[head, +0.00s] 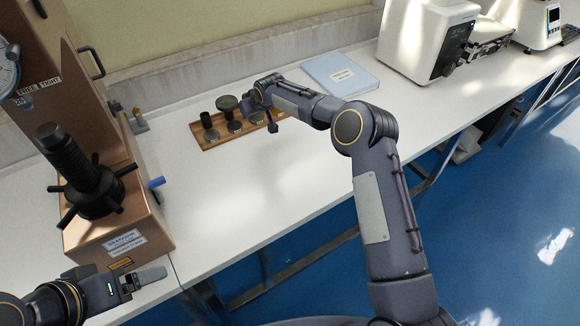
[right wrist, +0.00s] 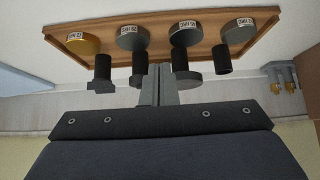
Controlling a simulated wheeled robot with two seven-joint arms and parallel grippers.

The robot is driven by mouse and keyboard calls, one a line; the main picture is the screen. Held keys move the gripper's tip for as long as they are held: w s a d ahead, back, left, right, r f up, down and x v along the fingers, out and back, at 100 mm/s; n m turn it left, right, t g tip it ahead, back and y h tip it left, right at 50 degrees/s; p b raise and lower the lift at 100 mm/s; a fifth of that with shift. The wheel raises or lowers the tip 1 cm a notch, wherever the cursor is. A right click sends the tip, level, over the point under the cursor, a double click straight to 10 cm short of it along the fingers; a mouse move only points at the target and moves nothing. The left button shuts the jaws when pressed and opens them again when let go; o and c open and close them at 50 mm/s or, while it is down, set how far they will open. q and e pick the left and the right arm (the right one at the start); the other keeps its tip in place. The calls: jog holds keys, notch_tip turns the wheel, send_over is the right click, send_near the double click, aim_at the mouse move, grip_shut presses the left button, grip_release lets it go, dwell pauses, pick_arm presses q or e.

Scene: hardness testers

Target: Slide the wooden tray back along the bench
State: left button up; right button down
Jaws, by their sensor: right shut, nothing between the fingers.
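The wooden tray (head: 211,146) lies on the white bench near the wall. It carries several round labelled blocks and dark cylindrical pieces, and also shows in the right wrist view (right wrist: 210,36). My right gripper (head: 251,104) is at the right part of the tray, partly hidden by its own wrist. In the right wrist view its fingers (right wrist: 157,84) are shut and empty, with their tips close to the tray between dark cylinders; I cannot tell if they touch it. My left gripper (head: 150,277) is at the lower left beside the brown tester, away from the tray; its opening is unclear.
A brown hardness tester (head: 122,225) stands left of the tray. A pale blue folder (head: 340,74) lies to the right, with a white machine (head: 425,38) beyond it. Small brass pieces (head: 139,122) stand near the wall. The bench front of the tray is clear.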

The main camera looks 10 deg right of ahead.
notch_tip(320, 180, up, 2)
jog(key=shift+r+p, duration=0.2)
jog(key=shift+p, duration=0.15)
jog(key=s+d+b, duration=0.3)
jog(key=s+b, duration=0.5)
jog(key=s, duration=0.1)
jog(key=shift+s+d+b, duration=0.15)
jog(key=shift+s+b, duration=0.05)
jog(key=shift+b, duration=0.2)
